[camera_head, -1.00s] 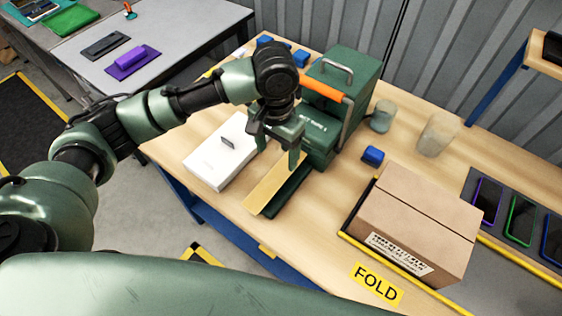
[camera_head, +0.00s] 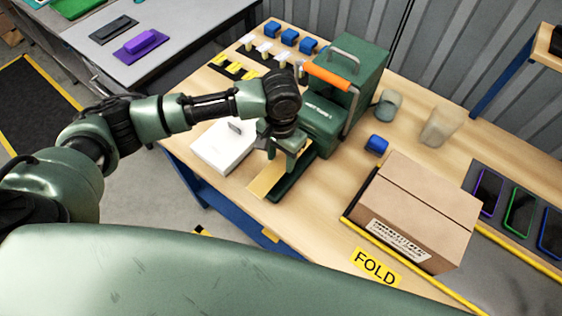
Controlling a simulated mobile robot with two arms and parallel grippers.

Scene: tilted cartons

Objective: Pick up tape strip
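The tape strip (camera_head: 263,183) is a flat tan band at the front of the green tape machine (camera_head: 322,122), lying along its dark green base. My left gripper (camera_head: 281,158) points down over the strip's rear part, close to the machine's front. Its fingers hide that part of the strip. A finger shows on each side of the strip, but I cannot tell whether they touch it. My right gripper is out of view.
A white box (camera_head: 222,146) stands just left of the strip. A blue block (camera_head: 376,144), two cups and several blue blocks at the back are on the wooden table (camera_head: 325,205).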

